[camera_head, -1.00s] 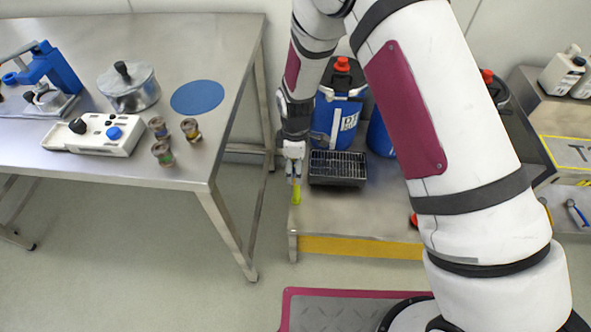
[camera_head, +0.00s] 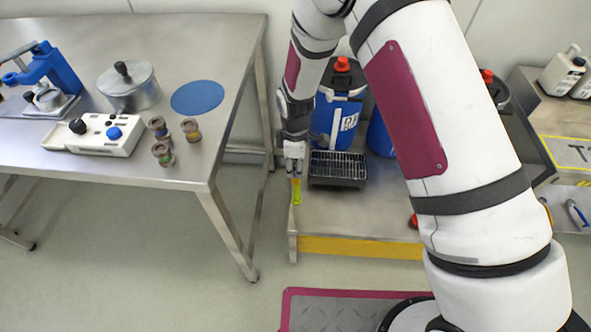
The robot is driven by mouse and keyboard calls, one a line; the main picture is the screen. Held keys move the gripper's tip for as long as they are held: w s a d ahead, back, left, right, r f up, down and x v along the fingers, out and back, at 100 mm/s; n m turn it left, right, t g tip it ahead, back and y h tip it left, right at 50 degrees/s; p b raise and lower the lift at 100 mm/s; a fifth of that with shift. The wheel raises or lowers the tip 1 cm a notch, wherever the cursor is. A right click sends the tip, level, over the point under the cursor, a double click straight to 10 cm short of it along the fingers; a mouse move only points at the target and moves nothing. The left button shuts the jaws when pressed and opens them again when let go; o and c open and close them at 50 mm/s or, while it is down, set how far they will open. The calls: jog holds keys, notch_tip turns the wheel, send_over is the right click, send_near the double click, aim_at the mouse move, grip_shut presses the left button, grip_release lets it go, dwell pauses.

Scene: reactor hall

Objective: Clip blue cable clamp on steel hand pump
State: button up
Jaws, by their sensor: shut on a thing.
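My gripper (camera_head: 296,176) points down over the left end of a low steel platform. It is shut on a slim yellow-green thing (camera_head: 297,192) that hangs below the fingertips; a small orange part shows near its top. I cannot tell what it is, or whether its lower end touches the platform. A small blue-handled thing (camera_head: 576,211) lies on the lower shelf at the far right; it may be the blue cable clamp, but it is too small to be sure. I cannot make out a steel hand pump with certainty.
The low platform (camera_head: 370,215) bears a black wire basket (camera_head: 338,168) and blue drums (camera_head: 335,122) close to my gripper. The steel table (camera_head: 228,60) at left holds a pot (camera_head: 128,90), a white control box (camera_head: 95,135), a blue press (camera_head: 52,72) and small spools (camera_head: 190,130).

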jog(key=shift+r+p, duration=0.85)
jog(key=shift+r, duration=1.4)
